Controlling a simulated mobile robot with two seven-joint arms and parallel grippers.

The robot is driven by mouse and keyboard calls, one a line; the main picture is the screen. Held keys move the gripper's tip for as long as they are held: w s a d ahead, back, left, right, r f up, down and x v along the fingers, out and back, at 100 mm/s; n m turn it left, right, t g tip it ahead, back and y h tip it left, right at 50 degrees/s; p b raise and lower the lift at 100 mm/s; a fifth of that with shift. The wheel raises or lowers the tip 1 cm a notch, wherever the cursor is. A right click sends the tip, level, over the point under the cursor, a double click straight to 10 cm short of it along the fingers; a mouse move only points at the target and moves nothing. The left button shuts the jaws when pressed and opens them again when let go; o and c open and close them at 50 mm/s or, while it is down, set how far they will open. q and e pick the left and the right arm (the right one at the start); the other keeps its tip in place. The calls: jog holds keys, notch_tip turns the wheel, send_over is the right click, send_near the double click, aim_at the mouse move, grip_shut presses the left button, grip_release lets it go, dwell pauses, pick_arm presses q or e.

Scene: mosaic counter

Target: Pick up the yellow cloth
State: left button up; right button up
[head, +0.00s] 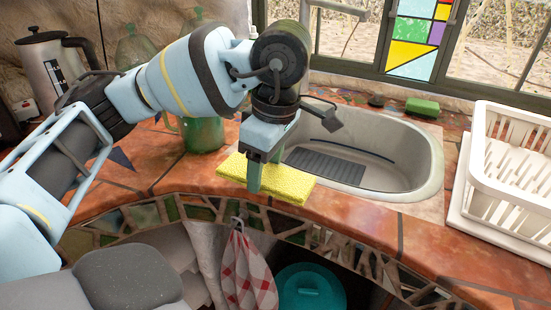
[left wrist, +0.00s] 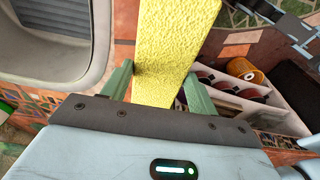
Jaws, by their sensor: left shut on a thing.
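The yellow cloth (head: 287,184) lies flat on the tiled counter, in front of the sink, in the head view. It also shows in the left wrist view (left wrist: 172,50) as a long yellow strip between the two green fingers. My left gripper (head: 256,178) points down at the cloth and is shut on it, with one finger on either side of its width. The gripper hides part of the cloth's middle in the head view.
The grey sink basin (head: 357,163) lies just behind the cloth. A green glass jug (head: 203,132) stands behind my left arm. A checked towel (head: 246,268) hangs below the counter edge.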

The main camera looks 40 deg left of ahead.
pick_arm(q)
jog(key=s+d+r, duration=0.1)
jog(key=s, duration=1.1)
jog(key=shift+s+d+p, duration=0.15)
jog(key=shift+s+p, duration=0.15)
jog(key=shift+s, duration=0.05)
jog(key=shift+r, duration=0.1)
